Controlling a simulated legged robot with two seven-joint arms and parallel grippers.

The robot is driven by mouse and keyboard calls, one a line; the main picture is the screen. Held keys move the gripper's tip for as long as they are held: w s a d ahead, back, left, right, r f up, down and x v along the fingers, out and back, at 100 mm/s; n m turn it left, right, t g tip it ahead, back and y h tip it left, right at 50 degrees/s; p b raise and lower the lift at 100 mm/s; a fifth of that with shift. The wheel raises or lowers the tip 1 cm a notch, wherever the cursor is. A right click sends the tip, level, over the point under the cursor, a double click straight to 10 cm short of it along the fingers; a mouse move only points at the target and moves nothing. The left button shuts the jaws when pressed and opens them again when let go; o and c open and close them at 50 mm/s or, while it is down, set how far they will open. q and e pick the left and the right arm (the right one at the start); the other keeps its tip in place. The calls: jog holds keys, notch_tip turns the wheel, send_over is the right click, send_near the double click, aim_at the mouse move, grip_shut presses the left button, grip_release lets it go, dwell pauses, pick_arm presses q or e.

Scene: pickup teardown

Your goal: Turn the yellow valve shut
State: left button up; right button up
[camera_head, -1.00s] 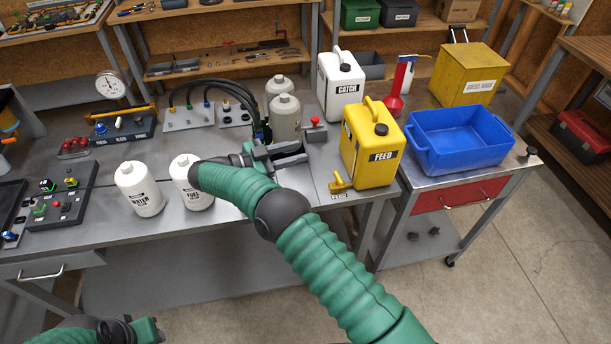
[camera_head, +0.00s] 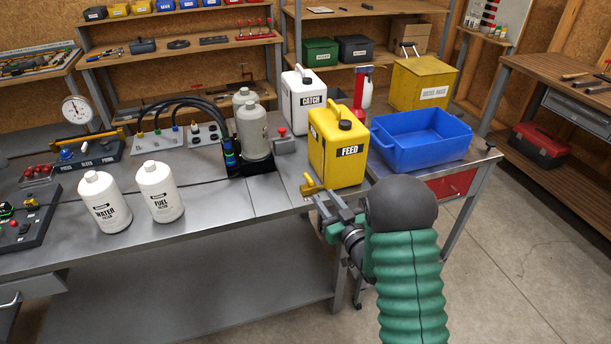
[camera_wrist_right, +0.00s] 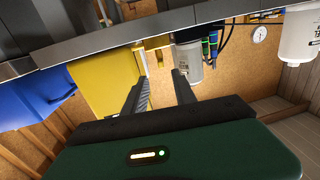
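The yellow valve (camera_head: 311,186) sits low at the front of the yellow FEED can (camera_head: 337,146), near the bench's front edge. In the right wrist view the valve's yellow handle (camera_wrist_right: 154,42) shows beyond the fingertips, roughly between them. My right gripper (camera_head: 326,199) is open and empty, its fingers pointing at the valve from the front. The wrist view also shows the open fingers (camera_wrist_right: 160,78) apart from each other. Whether a finger touches the valve cannot be told. My left gripper is out of view.
A blue bin (camera_head: 421,143) stands on the cart right of the can. A white CATCH can (camera_head: 303,97) stands behind it. A small block with a red knob (camera_head: 283,138) is to its left. WATER (camera_head: 104,204) and FUEL (camera_head: 160,193) bottles stand farther left. The bench between is clear.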

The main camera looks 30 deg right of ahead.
aim_at(305, 173)
jog(key=w, duration=0.4)
jog(key=w+d, duration=0.1)
jog(key=w, duration=0.8)
jog(key=shift+w+d, duration=0.25)
jog(key=shift+w, duration=0.1)
jog(key=shift+c, duration=0.3)
grip_shut()
